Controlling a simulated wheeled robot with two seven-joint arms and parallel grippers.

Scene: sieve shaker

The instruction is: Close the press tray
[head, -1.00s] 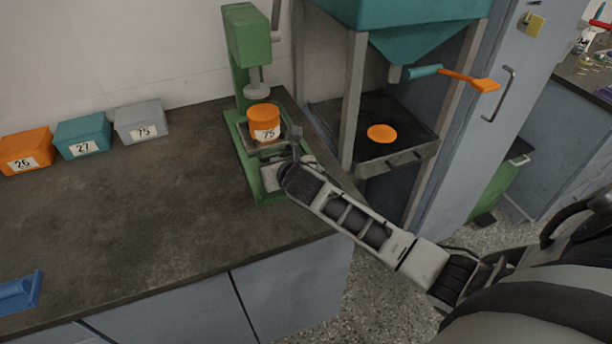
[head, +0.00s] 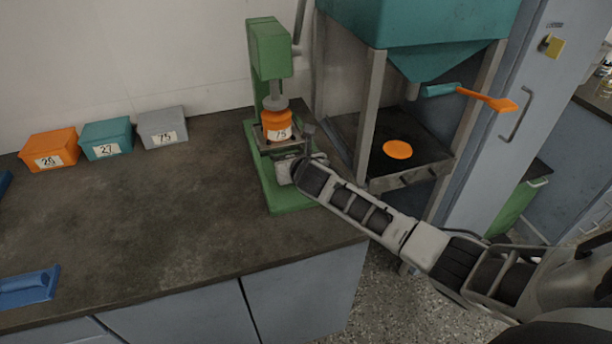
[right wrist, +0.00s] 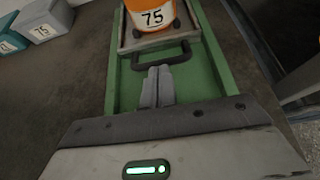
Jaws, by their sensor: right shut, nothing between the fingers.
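The green press (head: 270,55) stands at the right end of the dark bench. Its grey tray (right wrist: 127,42) carries an orange container labelled 75 (head: 277,125), which sits upright below the press's grey ram (head: 275,103). The tray's dark handle (right wrist: 160,60) faces me. My right gripper (right wrist: 159,72) is shut and empty, with its fingertips at the handle's front; I cannot tell whether they touch it. In the head view my right gripper (head: 288,168) is at the press front, its fingers partly hidden by the wrist. My left gripper is not in view.
An orange box 26 (head: 50,150), a teal box 27 (head: 107,138) and a grey box 75 (head: 163,128) line the bench's wall side. A teal hopper frame (head: 430,40) stands right of the press. The bench's middle is clear.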

